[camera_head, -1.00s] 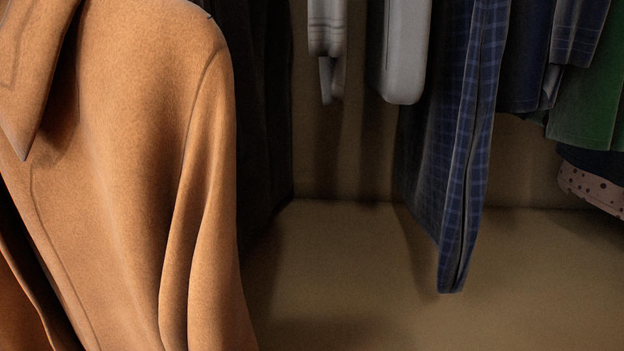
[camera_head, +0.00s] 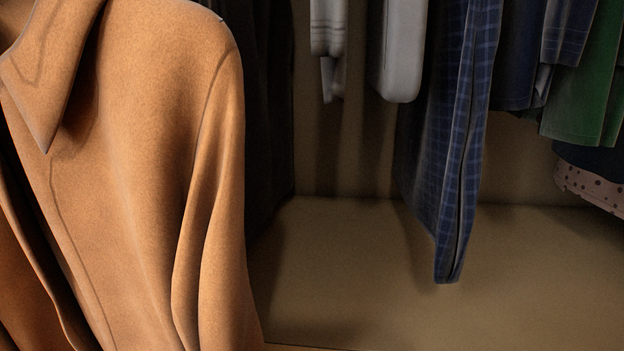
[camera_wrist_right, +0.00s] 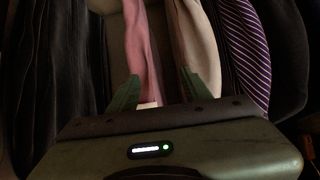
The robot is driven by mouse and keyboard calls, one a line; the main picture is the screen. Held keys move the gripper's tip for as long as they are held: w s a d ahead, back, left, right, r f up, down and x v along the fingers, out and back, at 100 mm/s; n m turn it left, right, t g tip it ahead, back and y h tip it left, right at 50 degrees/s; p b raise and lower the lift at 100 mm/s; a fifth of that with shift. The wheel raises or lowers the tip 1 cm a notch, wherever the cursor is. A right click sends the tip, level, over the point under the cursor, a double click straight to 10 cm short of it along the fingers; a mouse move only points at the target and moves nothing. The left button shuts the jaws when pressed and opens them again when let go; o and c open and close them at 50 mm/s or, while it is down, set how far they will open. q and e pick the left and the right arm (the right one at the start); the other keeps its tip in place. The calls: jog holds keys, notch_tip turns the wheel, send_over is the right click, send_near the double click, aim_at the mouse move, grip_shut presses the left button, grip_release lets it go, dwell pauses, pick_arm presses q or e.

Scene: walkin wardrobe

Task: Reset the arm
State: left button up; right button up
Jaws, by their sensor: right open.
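My right gripper (camera_wrist_right: 160,90) shows in the right wrist view, with its two green fingers spread apart. A pink garment (camera_wrist_right: 142,45) and a cream garment (camera_wrist_right: 197,45) hang beyond the fingers, and no garment is clearly held between them. Neither of my arms shows in the head view, and my left gripper is not in view.
A tan coat (camera_head: 140,180) fills the left of the head view, close by. A blue plaid garment (camera_head: 465,150), a grey garment (camera_head: 402,55) and a green garment (camera_head: 588,95) hang to the right. The floor (camera_head: 350,270) below is bare. A striped garment (camera_wrist_right: 243,50) hangs right of my right gripper.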

jog(key=s+a+f+n+g+y, duration=0.1)
jog(key=s+a+f+g, duration=0.1)
jog(key=s+a+f, duration=0.35)
jog(key=s+a+f+g, duration=0.25)
jog(key=s+f, duration=0.35)
jog(key=f, duration=0.4)
jog(key=s+a+f+n+g, duration=0.1)
jog(key=s+a+f, duration=0.1)
jog(key=s, duration=0.4)
jog(key=s+a+f+n+g, duration=0.1)
jog(key=s+a+f+g, duration=0.1)
jog(key=s+f, duration=0.3)
jog(key=s+a+f+g, duration=0.2)
jog(key=s+f, duration=0.1)
jog(key=s, duration=0.6)
jog(key=shift+a+f+n, duration=0.15)
jog(key=shift+f+n, duration=0.2)
jog(key=shift+n, duration=0.05)
jog(key=shift+s, duration=0.1)
jog(key=shift+c, duration=1.4)
